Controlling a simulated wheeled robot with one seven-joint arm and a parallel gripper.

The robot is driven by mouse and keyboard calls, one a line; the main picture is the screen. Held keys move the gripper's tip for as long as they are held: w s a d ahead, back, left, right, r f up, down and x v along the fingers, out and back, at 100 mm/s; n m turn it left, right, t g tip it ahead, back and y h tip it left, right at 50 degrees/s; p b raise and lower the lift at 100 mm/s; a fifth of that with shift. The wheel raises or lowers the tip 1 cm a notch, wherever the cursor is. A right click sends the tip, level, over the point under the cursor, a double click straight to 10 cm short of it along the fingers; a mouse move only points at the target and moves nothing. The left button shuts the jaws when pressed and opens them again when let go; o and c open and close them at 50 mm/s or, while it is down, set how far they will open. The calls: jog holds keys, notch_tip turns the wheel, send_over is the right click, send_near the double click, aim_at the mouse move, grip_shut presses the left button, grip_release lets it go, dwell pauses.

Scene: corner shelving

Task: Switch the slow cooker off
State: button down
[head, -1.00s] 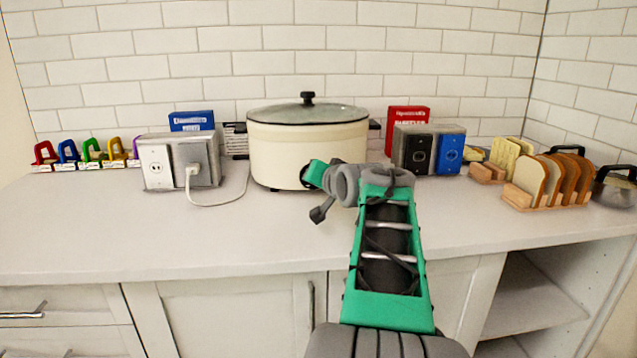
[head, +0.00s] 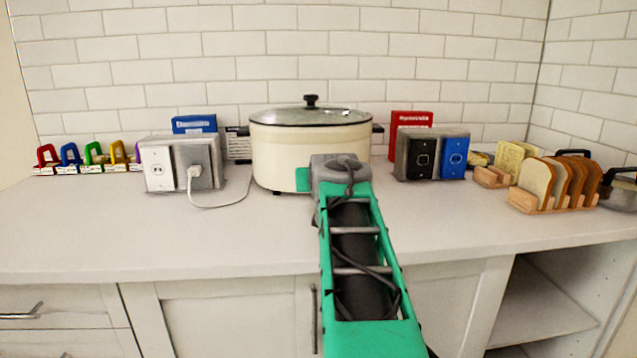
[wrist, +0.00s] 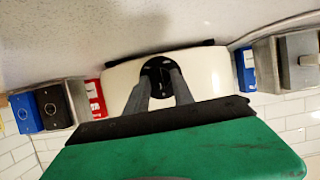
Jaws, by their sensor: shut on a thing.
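The slow cooker (head: 275,150) is a cream oval pot with a glass lid (head: 310,115) and a black lid handle. It stands on the counter against the tiled wall. Its round black knob (wrist: 157,66) shows on the cream front in the wrist view, where the picture is upside down. My gripper (wrist: 160,84) has its two grey fingers shut on the knob, one on each side. In the head view my wrist and arm cover the knob and the fingers. The knob's markings are too small to read.
A socket box (head: 205,160) with a white plugged-in cord stands left of the cooker. A box with black and blue plates (head: 453,158) stands right. A bread rack (head: 560,203) and several coloured clips (head: 70,153) are farther out. The front counter (head: 150,235) is clear.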

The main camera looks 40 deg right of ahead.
jog(key=shift+f, duration=0.1)
jog(key=c, duration=1.1)
grip_release()
jog(key=shift+s, duration=0.1)
jog(key=p+v, duration=0.1)
jog(key=v, duration=0.6)
jog(key=shift+s+a+r, duration=0.2)
jog(key=shift+s+r, duration=0.05)
